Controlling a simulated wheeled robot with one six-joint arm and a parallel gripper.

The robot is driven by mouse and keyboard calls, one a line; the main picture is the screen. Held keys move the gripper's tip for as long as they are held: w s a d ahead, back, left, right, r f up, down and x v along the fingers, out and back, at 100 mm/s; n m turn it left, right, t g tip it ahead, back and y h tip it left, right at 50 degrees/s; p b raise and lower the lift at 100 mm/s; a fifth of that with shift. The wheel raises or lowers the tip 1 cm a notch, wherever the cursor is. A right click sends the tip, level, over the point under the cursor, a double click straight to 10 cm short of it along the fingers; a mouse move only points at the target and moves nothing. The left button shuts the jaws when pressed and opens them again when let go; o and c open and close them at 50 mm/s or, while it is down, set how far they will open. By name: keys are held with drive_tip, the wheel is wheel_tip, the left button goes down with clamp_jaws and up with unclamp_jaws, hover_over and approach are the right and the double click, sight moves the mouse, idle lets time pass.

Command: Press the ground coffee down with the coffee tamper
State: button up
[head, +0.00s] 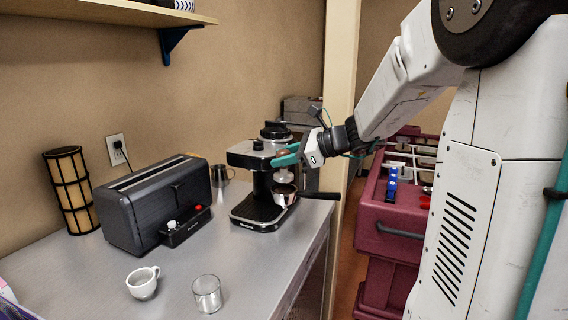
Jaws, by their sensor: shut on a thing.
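My gripper (287,157), with teal fingers, is shut on the coffee tamper (284,175) in front of the coffee machine (253,158). The tamper is upright, its pale metal lower part showing below the fingers. Right under it is the portafilter (284,196), a small metal basket with a black handle pointing right. The tamper's lower end is at or just above the basket rim; I cannot tell whether it touches. The ground coffee does not show.
A dark toaster (152,205) stands left of the machine, with a metal jug (221,175) behind. A white cup (143,282) and a glass (207,293) stand at the counter's front. A maroon cart (390,224) is right of the counter. The middle of the counter (225,250) is clear.

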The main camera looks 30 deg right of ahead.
drive_tip(key=shift+r, duration=1.8)
